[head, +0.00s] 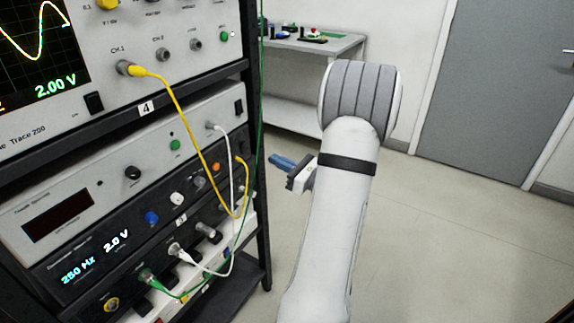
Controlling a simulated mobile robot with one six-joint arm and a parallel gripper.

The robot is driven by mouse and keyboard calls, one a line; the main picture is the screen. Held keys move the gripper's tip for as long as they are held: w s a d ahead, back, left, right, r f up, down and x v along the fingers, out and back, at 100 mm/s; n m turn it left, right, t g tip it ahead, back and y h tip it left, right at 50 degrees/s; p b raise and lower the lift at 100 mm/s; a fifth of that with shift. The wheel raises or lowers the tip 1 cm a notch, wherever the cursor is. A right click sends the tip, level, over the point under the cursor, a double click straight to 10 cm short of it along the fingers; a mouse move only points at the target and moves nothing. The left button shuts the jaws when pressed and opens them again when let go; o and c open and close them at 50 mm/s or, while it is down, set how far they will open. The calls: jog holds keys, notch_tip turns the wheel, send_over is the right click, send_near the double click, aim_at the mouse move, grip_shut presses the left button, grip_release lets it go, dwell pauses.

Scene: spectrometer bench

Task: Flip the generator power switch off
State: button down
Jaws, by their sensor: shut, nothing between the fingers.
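My gripper (277,160), with blue fingers, is shut and empty. It appears to the right of the rack, pointing left towards it, with a visible gap.
Yellow, white and green cables hang across the rack front. Above the generator is a grey unit (60,190) with a dark display and a black rocker switch (239,107). An oscilloscope (95,50) sits on top. The floor (460,240) at the right is clear.

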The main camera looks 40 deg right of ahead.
aim_at(244, 144)
jog(key=x, duration=0.8)
jog(key=shift+w+a, duration=0.15)
jog(key=shift+w, duration=0.2)
